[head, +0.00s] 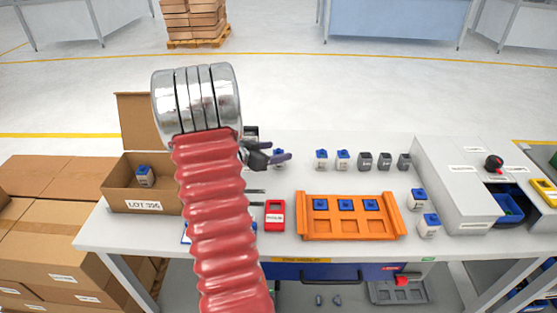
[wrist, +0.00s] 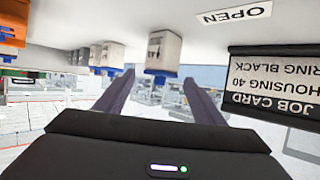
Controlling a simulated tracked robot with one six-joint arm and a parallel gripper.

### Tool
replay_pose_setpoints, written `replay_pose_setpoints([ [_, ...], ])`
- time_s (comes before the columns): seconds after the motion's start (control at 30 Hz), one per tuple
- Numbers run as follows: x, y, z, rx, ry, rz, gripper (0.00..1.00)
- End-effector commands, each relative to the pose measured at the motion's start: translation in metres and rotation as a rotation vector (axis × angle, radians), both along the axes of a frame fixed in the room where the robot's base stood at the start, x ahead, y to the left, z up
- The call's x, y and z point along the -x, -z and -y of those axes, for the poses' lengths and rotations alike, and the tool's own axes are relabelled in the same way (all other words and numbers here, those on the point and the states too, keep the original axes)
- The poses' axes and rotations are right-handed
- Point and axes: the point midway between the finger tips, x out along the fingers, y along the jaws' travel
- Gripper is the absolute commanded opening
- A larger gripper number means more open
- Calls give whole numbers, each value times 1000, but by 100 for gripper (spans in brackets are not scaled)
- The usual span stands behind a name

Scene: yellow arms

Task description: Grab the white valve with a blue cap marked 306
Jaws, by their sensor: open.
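In the wrist view, which is upside down, a white valve with a blue cap (wrist: 164,50) stands ahead, between the lines of my two fingers. Its marking is too blurred to read. My gripper (wrist: 159,78) is open, with nothing between its fingers. In the head view my gripper (head: 278,157) is over the back left of the table, partly hidden by my red arm. Two more white valves with blue caps, one (head: 321,159) and another (head: 343,160), stand to its right in the back row. Two others, one (head: 417,199) and one (head: 429,226), stand farther right.
Dark valves (head: 384,161) continue the back row. An orange tray (head: 310,228) holds blue-capped pieces. A cardboard box (head: 118,192) at left holds another blue-capped valve (head: 145,176). A grey cabinet (head: 455,185) stands at right. A dark-framed job card (wrist: 275,85) is close in the wrist view.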

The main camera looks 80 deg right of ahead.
Motion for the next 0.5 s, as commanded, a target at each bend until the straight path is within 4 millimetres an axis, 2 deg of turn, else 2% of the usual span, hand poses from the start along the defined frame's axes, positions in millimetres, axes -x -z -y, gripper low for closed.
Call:
replay_pose_setpoints([
  [0.43, 0, 0, 0, 0, 0, 0, 63],
  [0.5, 0, 0, 0, 0, 0, 0, 59],
])
